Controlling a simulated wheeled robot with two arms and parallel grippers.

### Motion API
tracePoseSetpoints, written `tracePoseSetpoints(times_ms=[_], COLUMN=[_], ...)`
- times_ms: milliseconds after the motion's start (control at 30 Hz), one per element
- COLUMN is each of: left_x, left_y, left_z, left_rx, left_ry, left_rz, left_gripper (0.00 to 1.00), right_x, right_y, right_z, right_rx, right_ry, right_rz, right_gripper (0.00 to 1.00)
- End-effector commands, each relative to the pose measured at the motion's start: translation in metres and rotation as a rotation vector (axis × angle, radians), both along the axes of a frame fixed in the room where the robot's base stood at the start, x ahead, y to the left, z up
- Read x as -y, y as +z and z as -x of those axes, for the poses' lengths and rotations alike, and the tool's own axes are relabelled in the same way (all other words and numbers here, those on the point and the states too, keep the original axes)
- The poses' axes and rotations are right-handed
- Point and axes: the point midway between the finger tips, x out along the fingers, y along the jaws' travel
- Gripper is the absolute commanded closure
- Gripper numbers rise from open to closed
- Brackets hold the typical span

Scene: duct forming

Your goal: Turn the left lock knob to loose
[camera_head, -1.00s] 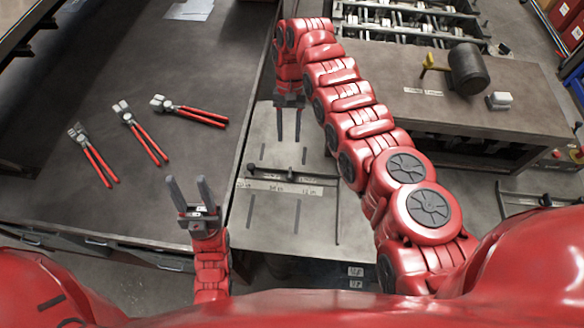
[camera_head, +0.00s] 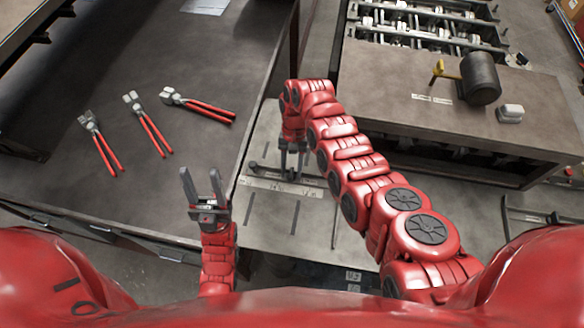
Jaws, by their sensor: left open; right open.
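A flat grey sheet-metal table (camera_head: 262,215) has a pale marked bar (camera_head: 275,186) lying across it. A small dark knob-like part (camera_head: 253,166) sits at the bar's left end; its lock setting is too small to read. My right gripper (camera_head: 291,176) points down at the bar, just right of that part, with its fingers apart. The gripper hides part of the bar, and I cannot tell whether it touches it. My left gripper (camera_head: 200,172) is open and empty, fingers up, at the front edge of the dark bench.
Several red-handled pliers (camera_head: 150,128) lie on the dark bench (camera_head: 60,185) at left. A rack of metal parts (camera_head: 425,25) stands behind.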

Motion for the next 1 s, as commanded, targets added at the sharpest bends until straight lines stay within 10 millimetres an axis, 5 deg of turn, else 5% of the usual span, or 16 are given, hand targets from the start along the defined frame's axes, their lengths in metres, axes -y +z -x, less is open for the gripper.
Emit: tracePoseSetpoints(times_ms=[33,267,600,800,1000], left_x=[0.000,0.000,0.000,0.000,0.000], left_y=[0.000,0.000,-0.006,-0.038,-0.043], left_z=[0.000,0.000,0.000,0.000,0.000], left_rx=[0.000,0.000,0.000,0.000,0.000], left_ry=[0.000,0.000,0.000,0.000,0.000], left_rz=[0.000,0.000,0.000,0.000,0.000], left_gripper=[0.50,0.50,0.50,0.50,0.50], right_x=[0.000,0.000,0.000,-0.002,-0.002], right_y=[0.000,0.000,-0.003,-0.007,-0.002], right_z=[0.000,0.000,-0.001,-0.002,-0.001], right_rx=[0.000,0.000,0.002,0.006,0.004], right_ry=[0.000,0.000,0.022,0.242,0.387], right_rz=[0.000,0.000,0.000,0.000,-0.001], right_gripper=[0.60,1.00,1.00,1.00,1.00])
